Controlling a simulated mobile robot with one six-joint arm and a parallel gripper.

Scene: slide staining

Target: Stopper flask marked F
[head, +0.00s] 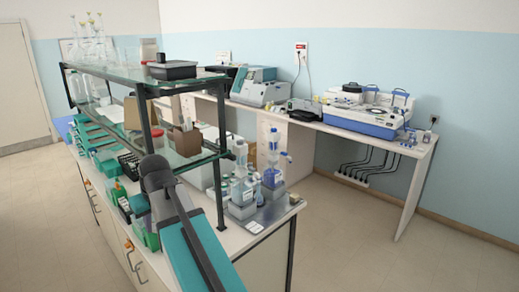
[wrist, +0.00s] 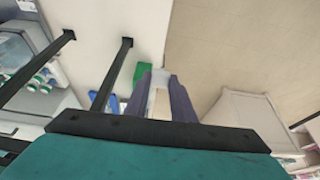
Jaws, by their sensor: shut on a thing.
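My gripper (wrist: 160,88) shows in the wrist view, its two dark purplish fingers closed on a small pale thing (wrist: 159,103). I cannot tell from its shape whether this is a stopper. In the head view my arm hides the gripper. Several tall clear glass flasks (head: 91,48) stand at the left end of the top glass shelf, with small yellowish tops. No letter F can be read on any of them, so I cannot tell which is flask F.
The glass shelf (head: 125,62) has dark posts and holds a black tray (head: 172,70). Bottles with blue parts (head: 272,165) stand on the bench's right end. A side bench (head: 425,150) carries instruments. In the wrist view, a green thing (wrist: 141,72) lies beyond the fingers. The right floor is clear.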

